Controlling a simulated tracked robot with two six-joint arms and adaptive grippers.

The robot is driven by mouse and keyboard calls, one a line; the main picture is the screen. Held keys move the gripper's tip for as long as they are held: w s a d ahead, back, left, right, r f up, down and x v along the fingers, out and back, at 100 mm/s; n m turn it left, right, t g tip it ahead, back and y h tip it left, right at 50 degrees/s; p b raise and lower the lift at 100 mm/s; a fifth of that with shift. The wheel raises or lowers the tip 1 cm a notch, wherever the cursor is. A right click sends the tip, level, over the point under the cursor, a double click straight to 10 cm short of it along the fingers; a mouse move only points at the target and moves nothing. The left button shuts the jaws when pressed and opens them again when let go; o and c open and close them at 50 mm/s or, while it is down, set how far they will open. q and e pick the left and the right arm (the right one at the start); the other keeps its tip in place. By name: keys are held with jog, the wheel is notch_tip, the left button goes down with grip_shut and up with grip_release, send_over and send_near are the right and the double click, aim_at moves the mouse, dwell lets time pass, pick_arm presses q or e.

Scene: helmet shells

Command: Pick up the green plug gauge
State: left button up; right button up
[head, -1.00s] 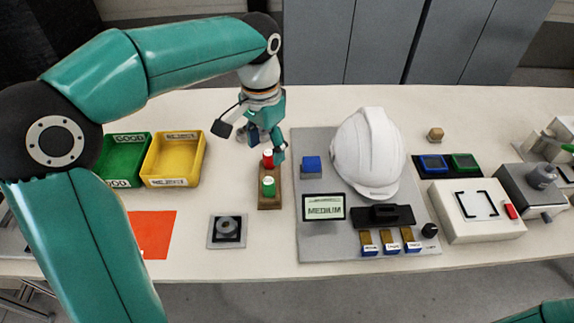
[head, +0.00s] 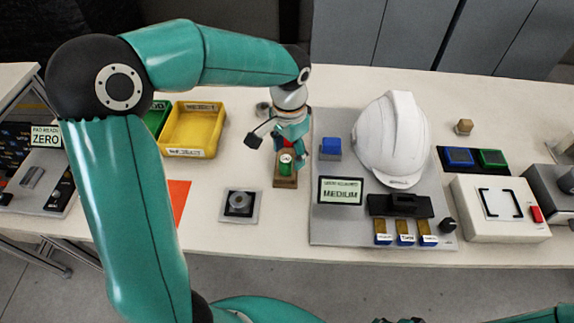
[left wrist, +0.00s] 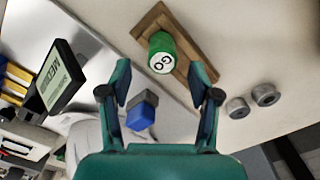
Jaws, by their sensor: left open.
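The green plug gauge (head: 286,163) stands upright in a small wooden stand (head: 285,183). In the left wrist view the green plug gauge (left wrist: 163,50) shows its white "GO" top, and the wooden stand (left wrist: 152,20) runs diagonally under it. My left gripper (head: 293,142) is over the back of the stand. In the left wrist view its open fingers (left wrist: 161,70) point toward the gauge, which appears between the fingertips and not gripped. A red part (head: 289,143) behind the green gauge is mostly hidden by my gripper.
A yellow bin (head: 193,130) and a partly hidden green bin stand to the left. A grey board (head: 330,225) with a white helmet shell (head: 390,140), blue block (head: 331,148) and display (head: 341,191) lies close on the right. Grey rings (left wrist: 238,107) lie near the stand.

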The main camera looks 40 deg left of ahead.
aim_at(287, 158)
pick_arm(q)
jog(key=f, duration=0.3)
jog(key=shift+s+a+f, duration=0.15)
jog(key=shift+s+f, duration=0.1)
jog(key=shift+f, duration=0.05)
jog(key=shift+w+f, duration=0.1)
jog(key=shift+f, duration=0.45)
jog(key=c, duration=1.1)
jog(key=shift+o, duration=0.2)
jog(key=shift+r, duration=0.1)
